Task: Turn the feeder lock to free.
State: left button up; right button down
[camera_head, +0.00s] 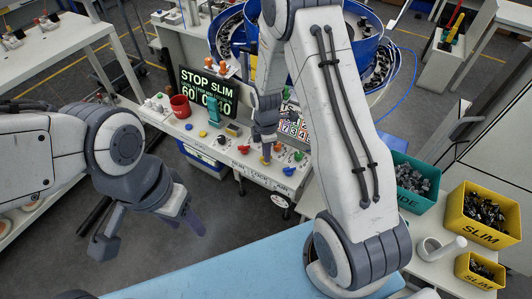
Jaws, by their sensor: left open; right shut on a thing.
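A row of coloured knobs and levers sits along the front edge of the white feeder bench (222,150). My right gripper (265,155) reaches down to this row and is shut on a small yellow knob (265,160), most of which the fingers hide. Its turned position cannot be read. Labels on the front panel below are too small to read surely. My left gripper (150,232) is open and empty over the floor at lower left, apart from the bench.
A screen (208,91) reading "STOP SLIM" and a red mug (180,106) stand on the bench. A blue bowl feeder (228,30) is behind. Teal (402,199) and yellow bins (482,235) of parts stand at right. A blue surface (220,275) lies in front.

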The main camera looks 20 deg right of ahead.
jog(key=shift+a, duration=0.1)
jog(key=c, duration=0.9)
grip_release()
jog(key=shift+s, duration=0.1)
jog(key=shift+r, duration=0.3)
notch_tip(320, 180, up, 10)
jog(key=shift+f+b, duration=0.1)
jog(key=shift+b, duration=0.7)
